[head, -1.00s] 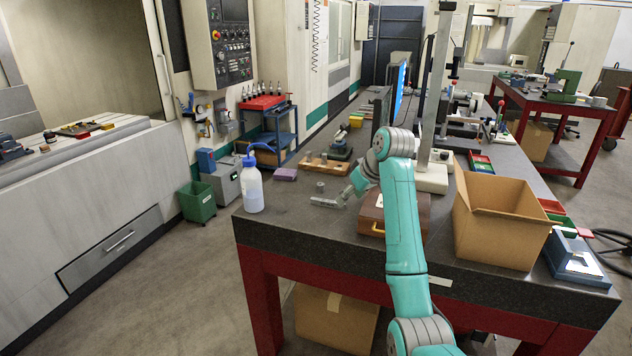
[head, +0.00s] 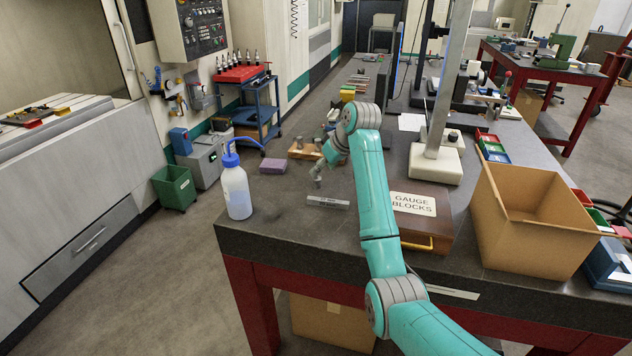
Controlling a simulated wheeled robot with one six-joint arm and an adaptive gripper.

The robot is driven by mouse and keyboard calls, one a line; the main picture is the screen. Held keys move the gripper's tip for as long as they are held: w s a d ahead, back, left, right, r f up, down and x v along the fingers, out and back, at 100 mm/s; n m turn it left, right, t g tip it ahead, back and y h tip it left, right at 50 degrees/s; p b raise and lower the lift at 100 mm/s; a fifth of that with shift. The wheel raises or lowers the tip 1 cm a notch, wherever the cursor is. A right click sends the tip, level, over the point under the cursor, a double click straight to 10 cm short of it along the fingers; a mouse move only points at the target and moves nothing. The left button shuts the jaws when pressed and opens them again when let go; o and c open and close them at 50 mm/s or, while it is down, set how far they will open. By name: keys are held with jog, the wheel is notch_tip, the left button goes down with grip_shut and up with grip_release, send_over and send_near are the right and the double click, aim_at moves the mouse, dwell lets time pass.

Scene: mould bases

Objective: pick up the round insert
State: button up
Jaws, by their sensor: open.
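The round insert (head: 317,183) is a small grey cylinder on the dark bench top, just behind a flat steel block (head: 328,202). It is mostly hidden by my gripper (head: 317,176) in the head view. My gripper points down at it, open, with its fingertips at or just above the insert. The fingers are small and grey here, so I cannot tell whether they touch it or stand on both sides of it.
A wooden holder (head: 304,150) and a purple block (head: 273,166) lie behind and left. A white wash bottle (head: 236,192) stands left near the bench edge. The gauge block box (head: 424,236) and an open cardboard box (head: 532,226) are to the right.

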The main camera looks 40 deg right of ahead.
aim_at(317, 178)
jog(key=shift+x, duration=3.2)
jog(key=shift+s, duration=0.15)
grip_shut()
